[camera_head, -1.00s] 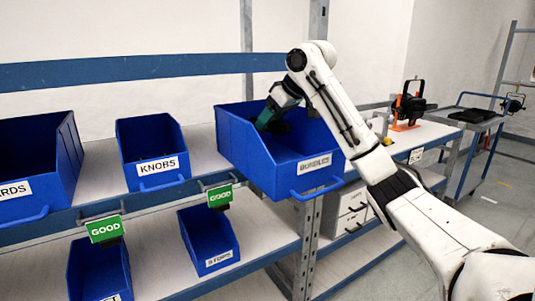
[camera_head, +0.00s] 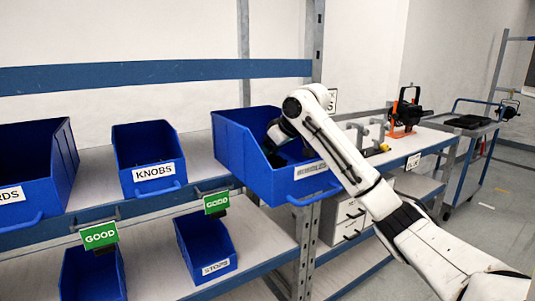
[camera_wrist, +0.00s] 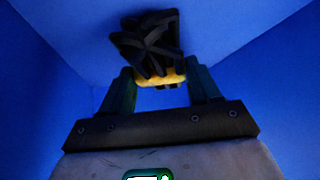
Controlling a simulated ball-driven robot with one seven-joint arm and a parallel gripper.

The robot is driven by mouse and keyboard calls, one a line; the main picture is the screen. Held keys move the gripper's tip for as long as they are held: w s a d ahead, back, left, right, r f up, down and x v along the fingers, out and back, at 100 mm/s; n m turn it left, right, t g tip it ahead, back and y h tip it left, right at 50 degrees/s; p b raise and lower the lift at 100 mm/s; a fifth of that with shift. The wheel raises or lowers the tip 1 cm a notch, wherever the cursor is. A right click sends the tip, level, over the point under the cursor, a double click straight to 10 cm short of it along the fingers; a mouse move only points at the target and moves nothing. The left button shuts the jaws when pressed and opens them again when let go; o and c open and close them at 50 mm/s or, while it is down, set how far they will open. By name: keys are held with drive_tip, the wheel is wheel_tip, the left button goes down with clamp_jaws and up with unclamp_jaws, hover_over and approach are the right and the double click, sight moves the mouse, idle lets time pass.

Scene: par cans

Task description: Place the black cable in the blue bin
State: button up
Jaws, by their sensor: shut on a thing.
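In the wrist view the black cable (camera_wrist: 150,38) is a bundled coil with a yellow band (camera_wrist: 160,77). My gripper (camera_wrist: 160,84) is shut on it at the band, with one green finger on each side. Blue bin walls surround the cable and the fingers. In the head view my gripper (camera_head: 276,153) is down inside the large blue bin (camera_head: 232,153) at the right end of the upper shelf. The cable is mostly hidden there by the bin and my arm, and the bin's label is partly covered and too blurred to read.
A blue bin labelled KNOBS (camera_head: 148,150) and another blue bin (camera_head: 68,160) stand to the left on the same shelf. Below are a STOPS bin (camera_head: 205,250) and green GOOD signs (camera_head: 100,235). A bench with an orange and black device (camera_head: 405,112) is at the right.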

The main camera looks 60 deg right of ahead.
drive_tip(key=o, duration=1.3)
drive_tip(key=p+v, duration=0.1)
drive_tip(key=v, duration=1.1)
drive_tip(key=shift+r, duration=0.15)
